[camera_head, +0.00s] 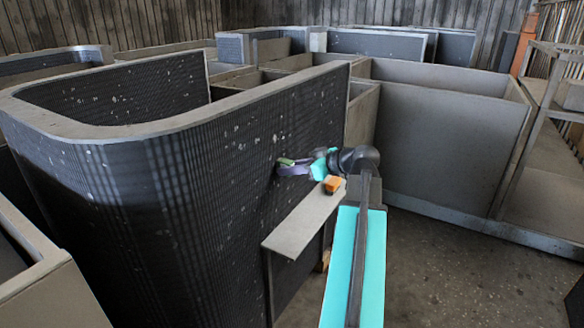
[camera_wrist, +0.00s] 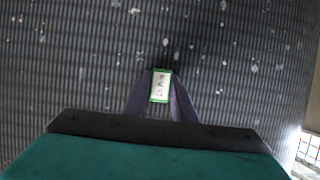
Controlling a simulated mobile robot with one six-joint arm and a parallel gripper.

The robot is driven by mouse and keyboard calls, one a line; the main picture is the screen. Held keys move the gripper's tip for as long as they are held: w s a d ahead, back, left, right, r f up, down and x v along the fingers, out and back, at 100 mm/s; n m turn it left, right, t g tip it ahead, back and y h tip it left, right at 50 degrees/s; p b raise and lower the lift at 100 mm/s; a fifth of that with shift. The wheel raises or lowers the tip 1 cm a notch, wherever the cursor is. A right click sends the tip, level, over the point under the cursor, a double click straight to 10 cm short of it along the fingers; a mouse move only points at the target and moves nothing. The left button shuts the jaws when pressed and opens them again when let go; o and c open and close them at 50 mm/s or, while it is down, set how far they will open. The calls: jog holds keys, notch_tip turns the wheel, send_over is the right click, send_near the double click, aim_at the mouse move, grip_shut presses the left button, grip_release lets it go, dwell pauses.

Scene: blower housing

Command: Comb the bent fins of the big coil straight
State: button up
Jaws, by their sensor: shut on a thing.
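The big coil (camera_head: 190,175) is a tall dark finned wall that curves round at the left, with a pale top rim and many small light specks on its face. Its finned face (camera_wrist: 80,60) fills most of the wrist view, with pale specks scattered over it. My gripper (camera_head: 282,167) is at the right part of this face. It is shut on a small green-edged comb (camera_wrist: 161,86) with a pale label, held between two purple fingers. The comb's far end is close to the fins; I cannot tell whether it touches them.
A narrow grey shelf (camera_head: 303,222) juts out below my gripper, with an orange block (camera_head: 333,184) at its far end. Grey bins (camera_head: 450,145) stand behind to the right. A metal rack (camera_head: 545,110) is at the far right. Bare floor (camera_head: 440,270) lies at the lower right.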

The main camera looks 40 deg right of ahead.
jog(key=shift+f, duration=0.1)
jog(key=shift+w+f+b, duration=0.15)
jog(key=shift+f+b, duration=1.3)
jog(key=shift+f, duration=0.25)
jog(key=s+d, duration=0.1)
jog(key=s, duration=0.5)
jog(key=shift+d, duration=0.2)
jog(key=s, duration=0.1)
jog(key=s+b, duration=0.1)
jog(key=shift+s+d, duration=0.35)
jog(key=shift+s, duration=0.05)
jog(key=shift+w+a, duration=0.1)
dwell(0.5)
